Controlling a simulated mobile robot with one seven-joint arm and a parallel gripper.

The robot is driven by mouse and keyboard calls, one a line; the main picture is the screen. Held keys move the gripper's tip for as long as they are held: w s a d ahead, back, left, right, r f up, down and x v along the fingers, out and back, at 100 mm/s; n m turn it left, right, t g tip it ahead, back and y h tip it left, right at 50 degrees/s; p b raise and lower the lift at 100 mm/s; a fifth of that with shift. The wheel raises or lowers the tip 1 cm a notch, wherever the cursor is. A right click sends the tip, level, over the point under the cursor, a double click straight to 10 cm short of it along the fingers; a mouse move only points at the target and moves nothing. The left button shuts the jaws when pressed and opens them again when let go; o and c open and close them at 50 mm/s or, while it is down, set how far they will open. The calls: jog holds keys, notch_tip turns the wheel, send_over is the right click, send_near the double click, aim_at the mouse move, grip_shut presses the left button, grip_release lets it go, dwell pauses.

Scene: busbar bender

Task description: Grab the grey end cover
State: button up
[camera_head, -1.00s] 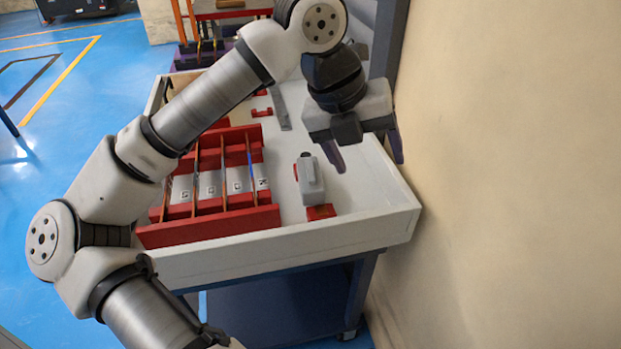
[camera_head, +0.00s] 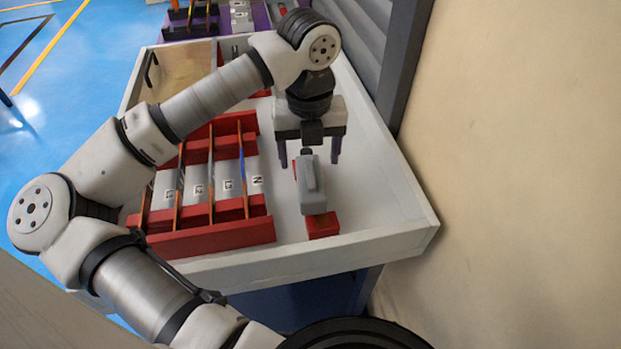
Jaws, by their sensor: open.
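The grey end cover (camera_head: 312,186) rests on a red holder (camera_head: 322,225) near the front right of the white tray table. It is a grey block with a small dark knob at its far end. My gripper (camera_head: 309,163) points down just behind the cover, at its far end. Its two dark fingers are spread apart, one to each side of the knob end as seen from here. Nothing is seen between them except the cover's far end in line of sight. How high the fingertips are above the cover cannot be told.
A red rack (camera_head: 205,235) with upright orange dividers and labelled grey blocks stands left of the cover. The white tray (camera_head: 395,246) has a raised rim. Its floor is bare to the right. A beige wall (camera_head: 530,180) rises close on the right.

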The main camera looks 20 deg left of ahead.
aim_at(311, 172)
jog(key=shift+d+f+p, duration=0.1)
jog(key=shift+f+p, duration=0.7)
jog(key=shift+f, duration=2.75)
jog(key=shift+c, duration=0.4)
jog(key=c, duration=1)
